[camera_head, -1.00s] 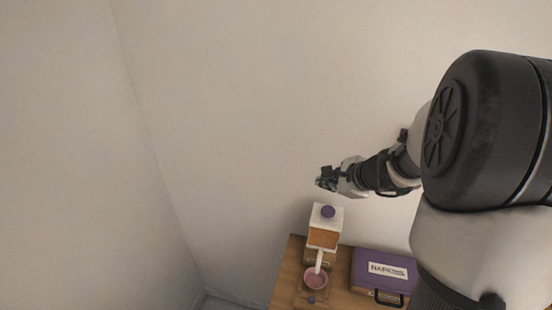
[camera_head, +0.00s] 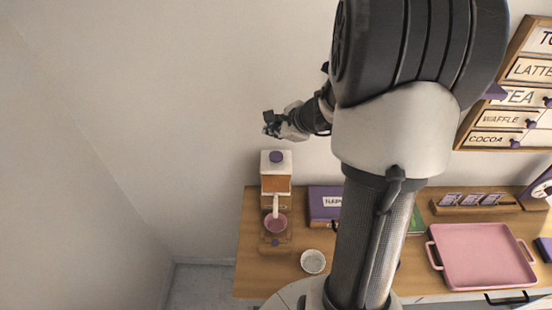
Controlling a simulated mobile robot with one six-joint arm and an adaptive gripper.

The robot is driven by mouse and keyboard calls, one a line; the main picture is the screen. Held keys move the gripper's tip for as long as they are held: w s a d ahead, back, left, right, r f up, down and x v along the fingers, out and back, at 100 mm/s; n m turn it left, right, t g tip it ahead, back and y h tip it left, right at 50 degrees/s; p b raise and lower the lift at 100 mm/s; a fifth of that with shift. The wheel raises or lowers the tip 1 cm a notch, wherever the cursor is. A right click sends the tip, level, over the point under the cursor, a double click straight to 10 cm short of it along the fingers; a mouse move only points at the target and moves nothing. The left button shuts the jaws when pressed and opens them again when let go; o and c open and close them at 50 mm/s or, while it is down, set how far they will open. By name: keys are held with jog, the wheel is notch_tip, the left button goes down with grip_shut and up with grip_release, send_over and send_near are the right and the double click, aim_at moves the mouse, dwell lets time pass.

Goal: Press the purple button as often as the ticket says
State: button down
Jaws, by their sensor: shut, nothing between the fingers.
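A white and wooden machine (camera_head: 276,180) stands at the left end of the counter. A round purple button (camera_head: 276,157) sits on its top, and a smaller purple knob (camera_head: 275,243) is on its base. A pink cup or bowl (camera_head: 276,223) is under its white spout. My gripper (camera_head: 268,124) is shut and empty, in the air above the machine's top and apart from the purple button. Several small purple-and-white cards (camera_head: 470,199) stand in a wooden holder; their print is too small to read, and I cannot tell whether one is the ticket.
A purple napkin box (camera_head: 324,203) stands right of the machine, partly behind my arm. A white ribbed cup (camera_head: 313,262) stands in front. A pink tray (camera_head: 482,255) lies at right. A board with labels such as LATTE, TEA, WAFFLE, COCOA (camera_head: 515,95) hangs above.

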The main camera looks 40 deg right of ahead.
aim_at(274, 157)
notch_tip(274, 157, down, 6)
jog(key=b, duration=0.5)
dwell(1.1)
jog(key=shift+f+b, duration=0.45)
jog(key=shift+b, duration=0.05)
jog(key=shift+f+b, duration=0.8)
jog(key=shift+b, duration=0.05)
dwell(0.8)
jog(key=shift+r, duration=0.15)
dwell(0.3)
jog(key=shift+r+p, duration=1)
jog(key=shift+r, duration=0.1)
jog(key=shift+r+p, duration=2.05)
jog(key=shift+r, duration=0.45)
